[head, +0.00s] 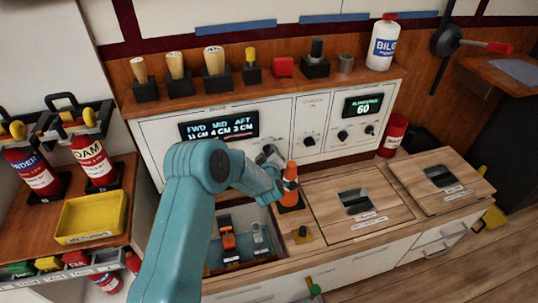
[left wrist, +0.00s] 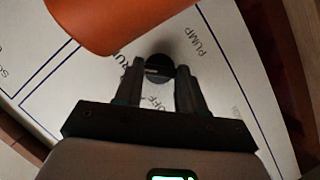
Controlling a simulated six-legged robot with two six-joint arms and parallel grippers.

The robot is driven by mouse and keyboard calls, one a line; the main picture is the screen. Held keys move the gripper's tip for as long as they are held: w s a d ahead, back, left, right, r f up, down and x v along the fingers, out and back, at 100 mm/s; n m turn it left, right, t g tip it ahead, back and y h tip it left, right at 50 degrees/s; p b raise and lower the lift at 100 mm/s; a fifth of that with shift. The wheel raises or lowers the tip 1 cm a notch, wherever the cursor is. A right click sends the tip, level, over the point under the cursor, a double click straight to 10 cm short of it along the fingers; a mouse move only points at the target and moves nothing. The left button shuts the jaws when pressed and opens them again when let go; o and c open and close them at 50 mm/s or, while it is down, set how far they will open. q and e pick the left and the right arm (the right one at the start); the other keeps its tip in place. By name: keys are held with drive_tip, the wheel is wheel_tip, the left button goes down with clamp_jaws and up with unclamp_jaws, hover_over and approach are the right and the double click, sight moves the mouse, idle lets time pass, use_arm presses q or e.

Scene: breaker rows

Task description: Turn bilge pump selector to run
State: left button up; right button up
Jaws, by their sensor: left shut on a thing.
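The bilge pump selector, a round dark knob (left wrist: 160,68), sits on a white panel (left wrist: 88,82) in the left wrist view. Lettering around it reads RUN, OFF and PUMP, partly covered. My left gripper (left wrist: 157,77) is shut on the knob, one finger on each side. A small pale mark shows on the knob; which word it points at I cannot tell. In the head view my left gripper (head: 268,158) is at the white panel, right of the lit FWD/MID/AFT display (head: 218,127), and the knob is hidden behind it. My right gripper is not in view.
An orange cone-shaped object (head: 290,187) stands close beside my left gripper. Hatches (head: 355,203) lie on the wooden counter to the right.

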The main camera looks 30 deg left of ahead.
use_arm(q)
drive_tip(key=o, duration=1)
drive_tip(key=shift+o, duration=0.2)
drive_tip(key=p+v, duration=0.1)
drive_tip(key=v, duration=1.5)
drive_tip(key=shift+d+p, duration=0.2)
drive_tip(key=shift+p, duration=0.1)
drive_tip(key=shift+s, duration=0.1)
